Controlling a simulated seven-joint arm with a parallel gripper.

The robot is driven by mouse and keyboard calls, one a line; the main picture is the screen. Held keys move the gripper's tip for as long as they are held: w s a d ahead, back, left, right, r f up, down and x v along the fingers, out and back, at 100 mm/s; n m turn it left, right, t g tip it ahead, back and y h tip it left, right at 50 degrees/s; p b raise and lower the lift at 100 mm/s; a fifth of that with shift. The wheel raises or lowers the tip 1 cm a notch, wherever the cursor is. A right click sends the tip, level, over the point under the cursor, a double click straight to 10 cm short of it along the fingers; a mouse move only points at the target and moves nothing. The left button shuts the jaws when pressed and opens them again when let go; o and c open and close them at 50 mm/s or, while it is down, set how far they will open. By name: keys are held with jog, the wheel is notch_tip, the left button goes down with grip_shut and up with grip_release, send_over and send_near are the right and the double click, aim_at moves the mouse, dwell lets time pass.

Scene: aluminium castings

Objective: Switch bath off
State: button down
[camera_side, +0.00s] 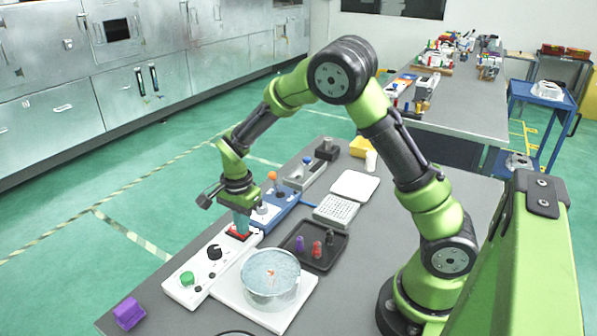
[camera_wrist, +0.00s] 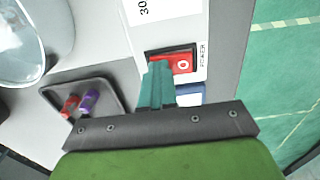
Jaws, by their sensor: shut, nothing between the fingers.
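A white control panel (camera_side: 200,272) lies along the table's left edge, with a green knob (camera_side: 187,278), a black knob (camera_side: 215,252) and a red switch (camera_side: 237,234). In the wrist view the red rocker switch (camera_wrist: 184,63) sits in a black frame, marked "0" with "POWER" beside it. My gripper (camera_wrist: 158,66) is shut and empty, its teal fingertips over the left part of the switch. In the side view my gripper (camera_side: 240,228) points down at the switch; whether it touches or presses it I cannot tell. The round clear bath (camera_side: 271,281) holds liquid beside the panel.
A black tray (camera_side: 328,262) with small purple, red and dark pieces lies right of the panel. A blue device (camera_side: 268,214), a white rack (camera_side: 336,211) and a white pad (camera_side: 355,186) stand farther back. A purple block (camera_side: 129,313) sits at the front left corner.

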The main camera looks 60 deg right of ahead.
jog(key=shift+f, duration=0.1)
jog(key=shift+w+r, duration=0.3)
jog(key=shift+w, duration=0.45)
jog(key=shift+r, duration=0.1)
notch_tip(320, 180, up, 14)
jog(key=s, duration=0.2)
